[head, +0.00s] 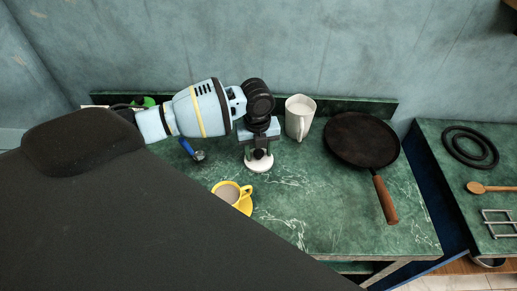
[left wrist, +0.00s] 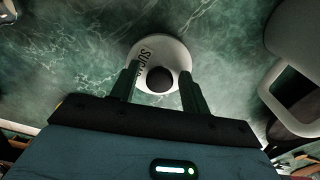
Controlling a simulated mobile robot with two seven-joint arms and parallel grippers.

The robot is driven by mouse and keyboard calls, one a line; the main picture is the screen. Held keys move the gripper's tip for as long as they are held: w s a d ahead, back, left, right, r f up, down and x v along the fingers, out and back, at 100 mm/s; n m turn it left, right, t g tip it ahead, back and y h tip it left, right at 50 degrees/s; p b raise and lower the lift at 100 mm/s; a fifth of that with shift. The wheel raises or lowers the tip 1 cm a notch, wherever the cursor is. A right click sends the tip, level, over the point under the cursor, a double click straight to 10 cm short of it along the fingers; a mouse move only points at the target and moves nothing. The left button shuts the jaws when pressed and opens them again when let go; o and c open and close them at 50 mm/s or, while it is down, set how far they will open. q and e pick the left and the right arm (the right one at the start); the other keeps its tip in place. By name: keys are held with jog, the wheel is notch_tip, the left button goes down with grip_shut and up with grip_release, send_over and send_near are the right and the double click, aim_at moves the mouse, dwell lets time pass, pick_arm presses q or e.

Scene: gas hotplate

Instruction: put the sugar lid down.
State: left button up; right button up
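The sugar lid (head: 258,164) is a white disc with a dark round knob. It looks flat on the green marble counter, though a small gap below it cannot be ruled out. In the left wrist view the lid (left wrist: 178,50) shows part of the word SUGAR. My left gripper (head: 259,150) points down over it. In the left wrist view the fingers (left wrist: 160,76) stand on either side of the knob, with a narrow gap on each side, so they look open. My right gripper is not in view.
A white pitcher (head: 299,118) stands right of my left gripper, close by. A dark frying pan (head: 362,139) lies further right. A yellow cup (head: 230,193) on a saucer (head: 246,206) is in front of the lid. A blue-handled utensil (head: 187,147) lies to the left. Front right counter is clear.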

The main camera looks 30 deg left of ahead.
aim_at(258, 152)
pick_arm(q)
notch_tip(258, 152, up, 12)
jog(key=shift+r+p, duration=0.2)
jog(key=shift+p, duration=0.2)
dwell(0.4)
jog(key=shift+s, duration=0.1)
dwell(0.4)
